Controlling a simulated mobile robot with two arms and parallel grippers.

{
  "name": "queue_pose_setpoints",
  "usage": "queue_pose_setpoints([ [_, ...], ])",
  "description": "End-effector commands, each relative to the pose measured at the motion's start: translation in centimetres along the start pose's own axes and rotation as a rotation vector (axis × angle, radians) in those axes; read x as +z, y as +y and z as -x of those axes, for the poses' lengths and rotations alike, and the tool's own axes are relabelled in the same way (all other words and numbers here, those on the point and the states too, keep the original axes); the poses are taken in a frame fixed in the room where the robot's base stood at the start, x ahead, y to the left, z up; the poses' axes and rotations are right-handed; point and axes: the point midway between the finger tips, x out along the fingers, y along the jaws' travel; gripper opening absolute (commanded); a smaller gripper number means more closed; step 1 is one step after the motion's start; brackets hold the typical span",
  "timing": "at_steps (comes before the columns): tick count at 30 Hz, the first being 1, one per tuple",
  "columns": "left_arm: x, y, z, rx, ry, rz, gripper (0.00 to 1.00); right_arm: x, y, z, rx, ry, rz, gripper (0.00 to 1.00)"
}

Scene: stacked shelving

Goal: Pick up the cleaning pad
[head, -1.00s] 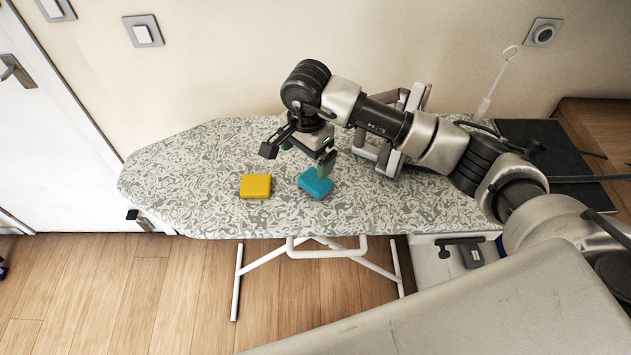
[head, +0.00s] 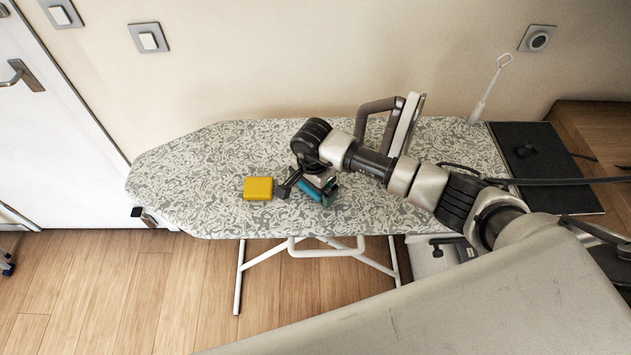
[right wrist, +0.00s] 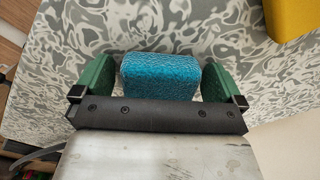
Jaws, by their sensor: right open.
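A blue textured pad (right wrist: 160,75) lies on the patterned ironing board. A yellow pad (head: 258,188) lies on the board to its left; its corner also shows in the right wrist view (right wrist: 294,16). My right gripper (right wrist: 158,80) is open, with one green finger on each side of the blue pad and a gap at both sides. In the head view my right gripper (head: 306,190) is low over the blue pad (head: 314,190) and hides most of it. My left gripper is not in view.
The ironing board (head: 190,170) stands against the wall on white legs. An upright iron-like object (head: 405,122) stands behind my right arm. A black mat (head: 555,180) and a white-handled tool (head: 488,90) are at the right. The board's left part is clear.

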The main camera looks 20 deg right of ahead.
Motion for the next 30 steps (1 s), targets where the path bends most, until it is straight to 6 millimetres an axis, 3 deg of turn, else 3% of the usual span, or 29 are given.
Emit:
queue_pose_setpoints([
  [5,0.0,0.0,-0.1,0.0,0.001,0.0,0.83,0.0,0.0,0.0,-0.001,-0.001,0.0,0.97],
  [13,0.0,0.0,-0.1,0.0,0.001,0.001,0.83,0.0,0.0,0.0,-0.001,-0.001,0.0,0.57],
  [23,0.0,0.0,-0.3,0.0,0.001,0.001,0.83,0.0,-0.1,0.4,-0.003,-0.001,0.001,0.57],
  [30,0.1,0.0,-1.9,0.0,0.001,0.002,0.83,-0.1,-0.2,3.2,-0.009,0.002,0.002,0.57],
])
